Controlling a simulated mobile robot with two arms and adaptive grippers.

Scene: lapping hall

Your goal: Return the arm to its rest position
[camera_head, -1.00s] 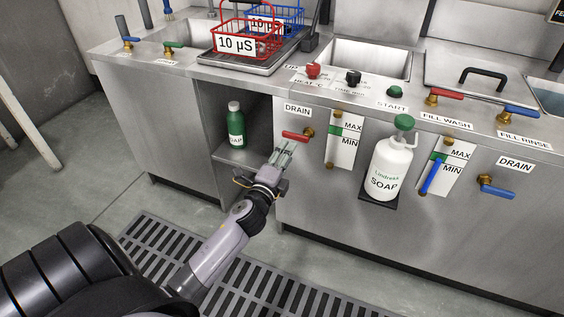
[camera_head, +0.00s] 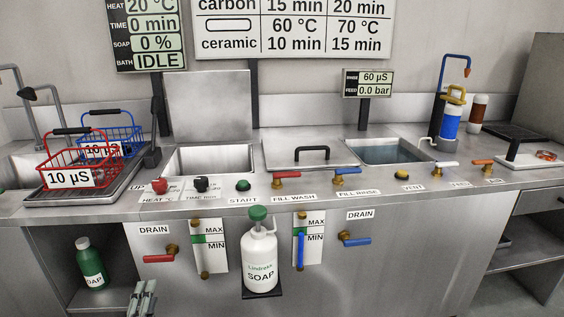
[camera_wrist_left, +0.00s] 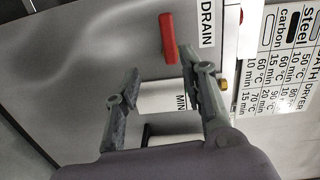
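My left gripper (camera_head: 142,298) shows at the bottom edge of the head view, just below the red drain handle (camera_head: 158,258). Only its fingers show there; the rest of the arm is out of frame. In the left wrist view the gripper (camera_wrist_left: 162,68) has its two fingers well apart with nothing held between them. The red handle (camera_wrist_left: 168,38) shows beyond the fingertips, apart from them. My right gripper is in neither view.
A steel counter front (camera_head: 330,275) stands close. A white soap bottle (camera_head: 260,262) sits on a small bracket right of the gripper. A green soap bottle (camera_head: 90,262) stands in the open bay at left. Blue drain handle (camera_head: 356,241) and level gauges also stick out.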

